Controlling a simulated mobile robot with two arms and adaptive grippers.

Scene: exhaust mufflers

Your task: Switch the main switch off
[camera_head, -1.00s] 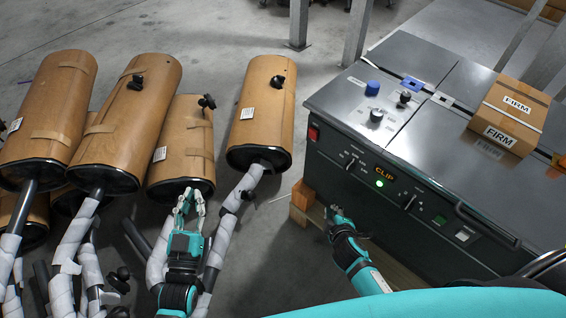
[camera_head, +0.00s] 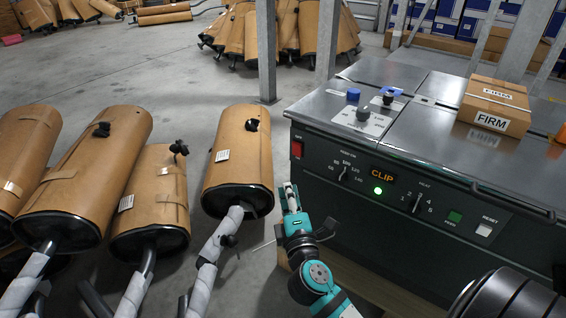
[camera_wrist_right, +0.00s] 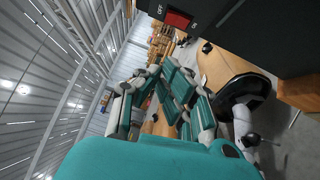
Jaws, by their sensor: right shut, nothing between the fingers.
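The main switch (camera_head: 297,150) is a red rocker at the left end of the dark machine's front panel. It also shows at the top of the right wrist view (camera_wrist_right: 178,20), between OFF and ON labels. Which side is pressed in, I cannot tell. My right gripper (camera_head: 290,190) is shut and empty, fingers pointing up, below and slightly left of the switch and apart from it. In the right wrist view its fingers (camera_wrist_right: 160,75) are close together, below the switch. My left gripper is out of view.
The machine's front (camera_head: 390,205) has a lit CLIP display (camera_head: 383,176), a lit green lamp (camera_head: 378,190) and knobs. A FIRM box (camera_head: 497,105) sits on its top. Wrapped mufflers (camera_head: 238,160) stand close on the left.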

